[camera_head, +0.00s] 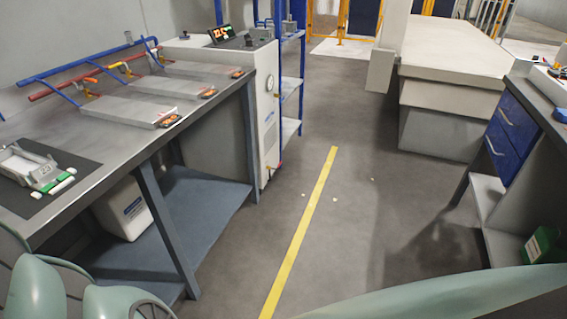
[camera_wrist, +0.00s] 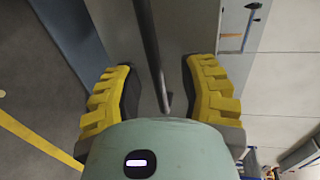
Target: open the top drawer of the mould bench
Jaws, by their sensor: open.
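The bench at the right edge of the head view has a dark top (camera_head: 537,95) and blue drawer fronts. The upper drawer (camera_head: 519,124) has a pale bar handle (camera_head: 506,116) and looks shut. A lower blue drawer (camera_head: 498,150) with a similar handle sits below it and also looks shut. My gripper (camera_wrist: 158,75) shows in the wrist view, its yellow ribbed fingers with dark inner pads spread wide. No drawer or handle shows between them. A dark bar appears between the fingers; I cannot tell its distance. The gripper is not visible in the head view.
The left bench (camera_head: 75,195) carries plates, coloured pipes and a grey fixture (camera_head: 35,170). A pale cabinet (camera_head: 268,130) and blue rack stand beyond. A green box (camera_head: 540,246) sits on the right bench's lower shelf. The aisle with a yellow line (camera_head: 308,215) is mostly clear.

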